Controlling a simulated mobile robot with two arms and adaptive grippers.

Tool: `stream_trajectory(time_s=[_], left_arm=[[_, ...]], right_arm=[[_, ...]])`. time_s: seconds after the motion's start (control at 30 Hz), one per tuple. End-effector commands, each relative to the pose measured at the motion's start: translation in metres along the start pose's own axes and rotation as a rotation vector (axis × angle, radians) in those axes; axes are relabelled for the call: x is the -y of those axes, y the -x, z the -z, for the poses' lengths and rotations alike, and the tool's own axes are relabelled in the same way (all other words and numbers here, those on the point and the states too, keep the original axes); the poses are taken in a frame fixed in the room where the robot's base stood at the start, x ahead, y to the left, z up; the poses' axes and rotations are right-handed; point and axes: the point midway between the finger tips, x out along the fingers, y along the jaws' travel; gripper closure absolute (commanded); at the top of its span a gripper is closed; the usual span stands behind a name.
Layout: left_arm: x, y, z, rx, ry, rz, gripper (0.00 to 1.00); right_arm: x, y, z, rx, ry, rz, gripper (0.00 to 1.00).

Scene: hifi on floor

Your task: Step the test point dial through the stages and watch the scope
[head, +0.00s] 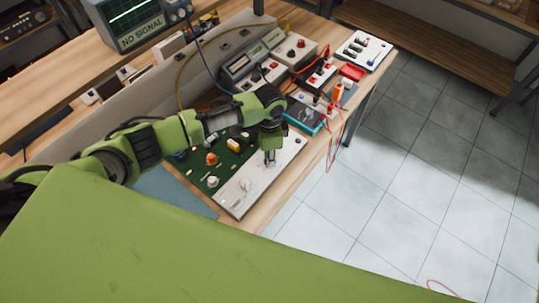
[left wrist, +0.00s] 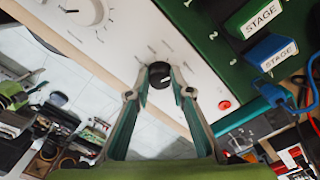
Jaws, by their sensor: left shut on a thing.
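The white panel (head: 232,196) lies along the bench's front edge beside a green board (head: 203,180). My left gripper (head: 268,160) points down at the panel. In the left wrist view, my left gripper (left wrist: 160,84) is shut on a small black knob (left wrist: 160,70) with printed marks around it on the white panel (left wrist: 120,45). A larger white dial (left wrist: 88,10) is at upper left, apart from the fingers. My right gripper is out of view.
The green board carries blocks labelled STAGE, one green (left wrist: 258,18) and one blue (left wrist: 272,52). A red button (left wrist: 224,105) is near the right finger. Meters, boxes and a teal device (head: 305,117) with red leads crowd the bench to the right. Tiled floor (head: 400,180) is open beyond.

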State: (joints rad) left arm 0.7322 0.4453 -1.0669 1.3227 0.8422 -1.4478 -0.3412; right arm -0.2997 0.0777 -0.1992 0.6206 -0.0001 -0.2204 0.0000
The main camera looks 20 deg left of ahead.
Motion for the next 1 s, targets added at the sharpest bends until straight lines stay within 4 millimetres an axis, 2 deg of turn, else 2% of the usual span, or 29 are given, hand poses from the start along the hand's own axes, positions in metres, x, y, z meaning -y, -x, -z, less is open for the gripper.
stream_trajectory(time_s=[0.07,0.1,0.13,0.43,0.57,0.67,1.0], left_arm=[[0.002,0.002,0.001,-0.003,0.001,0.004,1.00],[0.002,0.002,0.001,-0.003,0.001,0.004,0.69],[0.002,0.002,0.001,-0.003,0.001,0.003,0.62],[0.001,0.001,0.000,-0.001,0.001,0.002,0.62],[0.001,0.007,0.001,-0.003,0.001,0.002,0.62],[0.001,0.020,0.001,-0.004,-0.001,0.003,0.62],[0.002,0.091,0.001,-0.005,0.001,0.004,0.62]], right_arm=[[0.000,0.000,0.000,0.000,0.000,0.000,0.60],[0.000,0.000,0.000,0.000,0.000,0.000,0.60],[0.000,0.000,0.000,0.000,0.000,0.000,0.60],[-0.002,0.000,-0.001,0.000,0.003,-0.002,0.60],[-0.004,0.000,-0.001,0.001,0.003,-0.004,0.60],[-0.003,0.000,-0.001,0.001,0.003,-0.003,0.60],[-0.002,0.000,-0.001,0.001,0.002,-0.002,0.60]])
